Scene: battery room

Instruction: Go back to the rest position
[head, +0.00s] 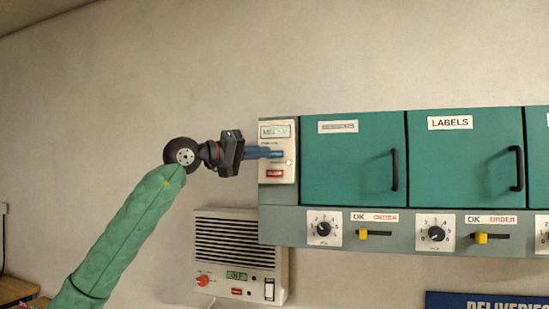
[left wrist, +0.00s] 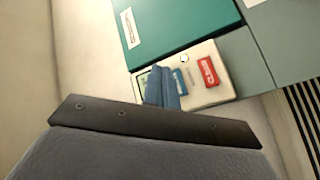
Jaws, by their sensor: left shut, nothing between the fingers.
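My left arm, in a green sleeve, reaches up from the lower left in the head view. My left gripper (head: 266,153) is shut and empty, its blue fingers in front of a small white control panel (head: 277,190). The panel has a display, a blue button and a red button. In the left wrist view the shut fingers (left wrist: 162,88) overlap the panel (left wrist: 200,95) beside its blue button; I cannot tell whether they touch it. My right gripper is not in view.
Green cabinets with black handles (head: 394,170) stand right of the panel, above a grey strip with dials (head: 323,229) and yellow-tipped levers (head: 362,233). A vented white unit (head: 240,257) hangs below. The wall on the left is bare. A wooden surface (head: 14,290) shows at lower left.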

